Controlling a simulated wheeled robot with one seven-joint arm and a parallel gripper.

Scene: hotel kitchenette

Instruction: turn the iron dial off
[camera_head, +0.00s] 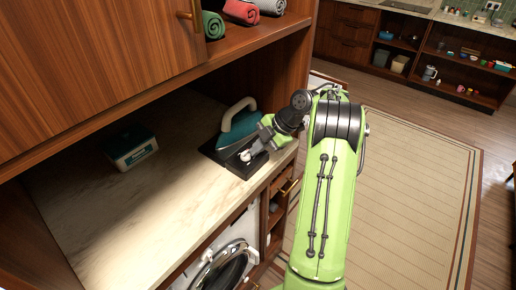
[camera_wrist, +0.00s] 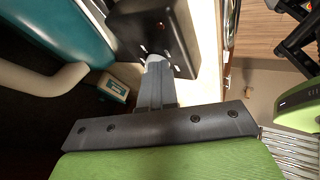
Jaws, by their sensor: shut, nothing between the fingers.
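The iron (camera_head: 238,127), teal with a cream handle, rests on a dark base (camera_head: 212,153) on the counter. In the wrist view the iron's teal body (camera_wrist: 62,32) and cream handle (camera_wrist: 45,84) are at the left. A small whitish round part, which looks like the dial (camera_head: 245,156), is on the near part of the base. In the wrist view the dial (camera_wrist: 155,59) is at the fingertips, partly hidden by them. My gripper (camera_head: 252,152) is shut and holds nothing. In the wrist view my gripper (camera_wrist: 157,68) points at the dial; I cannot tell whether they touch. The dial's setting is unreadable.
A teal and white box (camera_head: 130,150) stands on the marble counter (camera_head: 150,215), left of the iron. Rolled towels (camera_head: 242,12) lie on the shelf above. A washing machine (camera_head: 225,268) is below the counter.

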